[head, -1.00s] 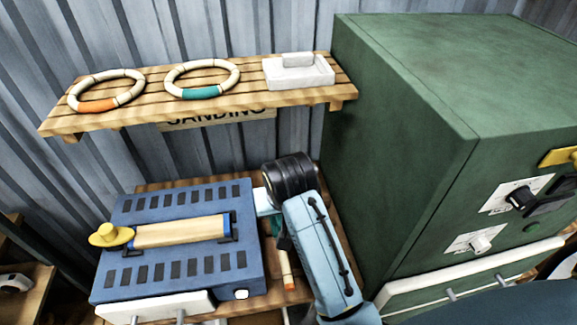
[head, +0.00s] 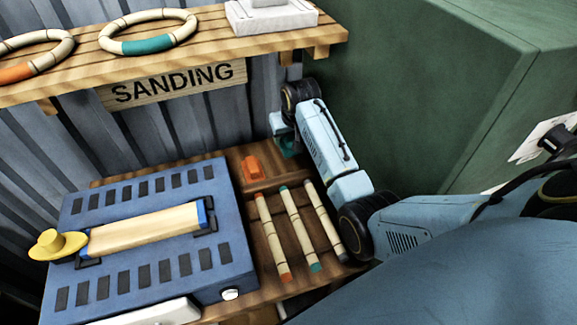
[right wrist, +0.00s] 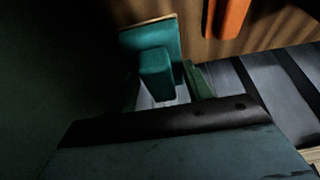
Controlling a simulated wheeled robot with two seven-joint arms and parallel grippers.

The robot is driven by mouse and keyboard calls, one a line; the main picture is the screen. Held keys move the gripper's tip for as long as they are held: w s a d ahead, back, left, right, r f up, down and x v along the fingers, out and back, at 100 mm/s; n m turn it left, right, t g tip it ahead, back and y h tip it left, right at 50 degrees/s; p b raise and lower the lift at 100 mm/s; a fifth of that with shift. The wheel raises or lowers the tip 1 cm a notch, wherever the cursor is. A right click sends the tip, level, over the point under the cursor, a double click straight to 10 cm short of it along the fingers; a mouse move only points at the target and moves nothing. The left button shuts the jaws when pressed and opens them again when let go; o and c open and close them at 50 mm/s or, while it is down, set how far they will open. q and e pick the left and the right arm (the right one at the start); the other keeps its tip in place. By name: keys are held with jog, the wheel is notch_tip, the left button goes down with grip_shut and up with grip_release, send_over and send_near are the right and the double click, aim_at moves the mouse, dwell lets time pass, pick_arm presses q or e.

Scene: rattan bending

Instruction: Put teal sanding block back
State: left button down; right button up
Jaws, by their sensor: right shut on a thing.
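The teal sanding block (head: 289,147) shows partly beneath my right gripper (head: 284,134), at the back right of the wooden bench in the head view. In the right wrist view, the teal block (right wrist: 158,72) has a flat plate and a raised handle. My right gripper (right wrist: 172,92) is shut on it. Whether its underside touches the bench is hidden. An orange sanding block (head: 252,167) sits on the bench to its left; it also shows in the right wrist view (right wrist: 229,16). My left gripper is not in view.
A blue belt sander (head: 150,235) fills the bench's left part. Several banded rods (head: 297,228) lie in front of the orange block. A slatted shelf (head: 190,52) with rings and a white block is above. A green cabinet (head: 420,90) stands close on the right.

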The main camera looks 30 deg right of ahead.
aim_at(289, 146)
notch_tip(289, 146, down, 4)
jog(key=shift+f, duration=0.1)
jog(key=shift+f+b, duration=0.4)
jog(key=shift+f, duration=1.6)
jog(key=o, duration=0.9)
jog(key=shift+f, duration=0.15)
jog(key=shift+o, duration=0.2)
jog(key=shift+s+a+r, duration=0.1)
jog(key=shift+s+r, duration=0.05)
jog(key=shift+r, duration=0.35)
jog(key=p+v, duration=0.2)
jog(key=v, duration=0.9)
jog(key=shift+r, duration=0.1)
